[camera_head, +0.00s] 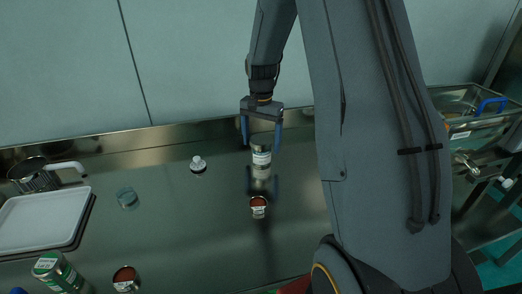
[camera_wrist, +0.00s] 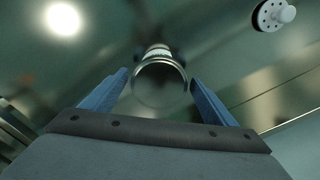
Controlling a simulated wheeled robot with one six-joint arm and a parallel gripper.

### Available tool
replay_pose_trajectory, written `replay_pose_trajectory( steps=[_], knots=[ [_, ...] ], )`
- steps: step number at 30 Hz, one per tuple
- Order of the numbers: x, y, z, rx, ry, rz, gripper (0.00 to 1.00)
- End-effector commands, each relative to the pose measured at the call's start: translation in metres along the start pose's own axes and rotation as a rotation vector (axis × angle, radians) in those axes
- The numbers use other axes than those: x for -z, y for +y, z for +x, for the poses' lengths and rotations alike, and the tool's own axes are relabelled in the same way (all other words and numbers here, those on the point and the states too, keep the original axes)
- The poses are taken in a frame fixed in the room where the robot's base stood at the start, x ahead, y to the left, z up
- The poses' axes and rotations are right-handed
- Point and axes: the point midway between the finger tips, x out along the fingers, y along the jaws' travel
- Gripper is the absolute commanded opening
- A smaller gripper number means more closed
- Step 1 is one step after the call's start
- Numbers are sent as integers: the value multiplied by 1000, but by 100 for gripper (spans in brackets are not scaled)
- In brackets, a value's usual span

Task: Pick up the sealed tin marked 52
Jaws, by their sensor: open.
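A silver tin with a pale label (camera_head: 261,158) stands upright on the steel bench, below my gripper. Its number is too small to read. My gripper (camera_head: 261,146) points down over this tin, its two blue fingers open on either side of the tin's top. In the wrist view the tin's round metal top (camera_wrist: 160,82) lies between the open fingers (camera_wrist: 158,82), with gaps on both sides. A green-labelled tin (camera_head: 58,272) stands at the lower left; its number is also unreadable.
A small brown-topped jar (camera_head: 258,207) stands in front of the tin, and another (camera_head: 126,279) at the lower left. A white-knobbed piece (camera_head: 198,165) and a clear dish (camera_head: 127,198) lie left. A white tray (camera_head: 42,218) and a pot (camera_head: 36,176) are far left.

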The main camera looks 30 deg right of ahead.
Motion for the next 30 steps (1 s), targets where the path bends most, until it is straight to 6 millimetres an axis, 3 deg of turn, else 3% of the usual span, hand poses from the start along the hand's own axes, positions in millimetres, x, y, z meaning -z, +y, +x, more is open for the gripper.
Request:
replay_pose_trajectory(
  steps=[10,19,28,30],
  knots=[
    [-2,2,43,-1,-1,-2,80],
    [-2,1,47,0,0,-2,80],
    [-2,2,47,0,0,-2,30],
    [-2,1,46,1,1,-2,30]
  ],
)
